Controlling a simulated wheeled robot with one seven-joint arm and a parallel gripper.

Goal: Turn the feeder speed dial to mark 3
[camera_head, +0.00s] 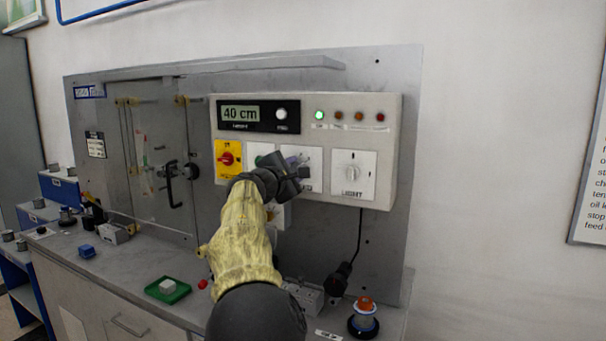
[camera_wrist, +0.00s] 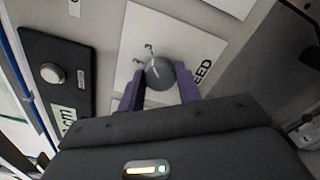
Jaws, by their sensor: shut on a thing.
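The feeder speed dial is a round grey knob (camera_wrist: 160,72) on a white plate marked "FEED" in the wrist view. A white pointer line shows on it, and small numerals stand beside it; I cannot read clearly which mark it points to. My gripper (camera_wrist: 159,88) has its two purple-grey fingers on either side of the knob, shut on it. In the head view my gripper (camera_head: 300,168) is at the control panel (camera_head: 395,130), and it hides most of the dial and part of its white plate (camera_head: 313,156).
A yellow plate with a red switch (camera_head: 228,158) is to the left. A display (camera_head: 240,114) reads 40 cm, above.

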